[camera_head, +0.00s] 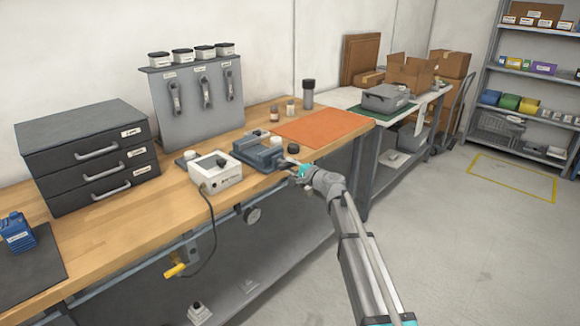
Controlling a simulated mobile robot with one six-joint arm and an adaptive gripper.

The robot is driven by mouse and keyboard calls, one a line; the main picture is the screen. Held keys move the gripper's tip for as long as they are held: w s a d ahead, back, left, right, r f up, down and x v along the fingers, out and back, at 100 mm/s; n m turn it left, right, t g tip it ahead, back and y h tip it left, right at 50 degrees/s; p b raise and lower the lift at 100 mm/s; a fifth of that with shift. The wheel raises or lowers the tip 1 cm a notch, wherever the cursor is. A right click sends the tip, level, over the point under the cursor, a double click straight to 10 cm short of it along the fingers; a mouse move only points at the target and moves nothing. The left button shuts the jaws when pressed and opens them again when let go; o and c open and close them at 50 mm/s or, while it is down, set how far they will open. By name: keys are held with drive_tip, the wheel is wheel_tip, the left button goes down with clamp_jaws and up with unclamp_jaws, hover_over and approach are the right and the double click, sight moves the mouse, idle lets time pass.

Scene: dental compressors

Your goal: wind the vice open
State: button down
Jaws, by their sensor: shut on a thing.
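The vice (258,153) is a blue-grey block with jaws, on the front part of the wooden workbench (170,215). My gripper (289,166) is at the vice's front right end, above the bench's front edge. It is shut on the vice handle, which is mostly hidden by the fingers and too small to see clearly. The gap between the vice jaws is hard to make out from here.
A white control box (215,174) with a dark cable stands just left of the vice. An orange mat (322,127) lies to its right, with small jars behind it. A black drawer unit (88,150) stands at the left. Open floor lies to the right.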

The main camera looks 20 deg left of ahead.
drive_tip(key=shift+n, duration=0.3)
drive_tip(key=shift+n, duration=0.5)
drive_tip(key=c, duration=0.5)
unclamp_jaws()
drive_tip(key=v, duration=1.2)
